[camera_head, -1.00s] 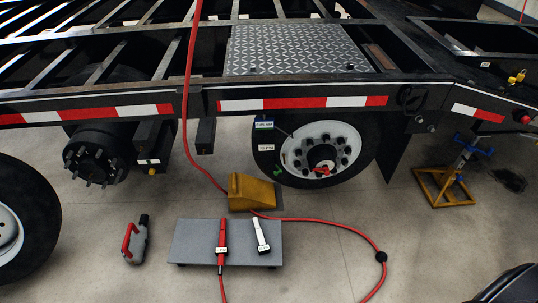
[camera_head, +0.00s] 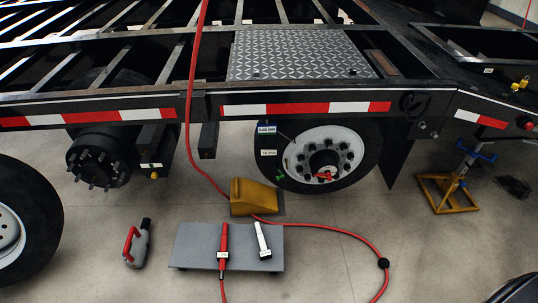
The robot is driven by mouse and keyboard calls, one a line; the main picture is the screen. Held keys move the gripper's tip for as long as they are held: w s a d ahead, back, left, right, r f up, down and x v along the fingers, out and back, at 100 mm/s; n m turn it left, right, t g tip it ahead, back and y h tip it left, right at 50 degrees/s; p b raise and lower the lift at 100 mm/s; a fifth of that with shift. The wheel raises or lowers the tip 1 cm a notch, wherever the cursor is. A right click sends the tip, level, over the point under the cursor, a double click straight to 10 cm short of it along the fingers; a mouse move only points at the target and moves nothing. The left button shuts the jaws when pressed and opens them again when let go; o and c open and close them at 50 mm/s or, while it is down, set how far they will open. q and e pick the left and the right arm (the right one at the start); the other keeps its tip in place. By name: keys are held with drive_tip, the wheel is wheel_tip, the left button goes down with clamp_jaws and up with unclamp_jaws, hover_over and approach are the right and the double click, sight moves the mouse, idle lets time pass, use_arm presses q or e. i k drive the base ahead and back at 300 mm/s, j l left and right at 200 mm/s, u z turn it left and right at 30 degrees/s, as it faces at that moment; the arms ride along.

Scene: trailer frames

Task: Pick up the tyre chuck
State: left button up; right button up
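A red tool with a small white label, which looks like the tyre chuck (camera_head: 224,243), lies on a low grey platform (camera_head: 195,240). A red hose (camera_head: 222,290) runs from its lower end toward the bottom of the picture. The labels are too small to read. Neither gripper shows in the head view.
A yellow wheel chock (camera_head: 250,195) stands behind the platform, before a mounted wheel (camera_head: 357,165). A grey and red power tool (camera_head: 138,244) lies left of the platform. Another red hose (camera_head: 340,233) curves across the floor. The trailer frame (camera_head: 300,108) overhangs behind.

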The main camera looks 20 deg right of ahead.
sight(223, 253)
drive_tip(key=i+l+u, duration=0.15)
drive_tip(key=l, duration=0.15)
drive_tip(key=i+l+u, duration=0.15)
drive_tip(key=l, duration=0.2)
drive_tip(key=i+l+u, duration=0.15)
drive_tip(key=l, duration=0.2)
drive_tip(key=i+l+u, duration=0.15)
drive_tip(key=l, duration=0.2)
drive_tip(key=k, duration=0.05)
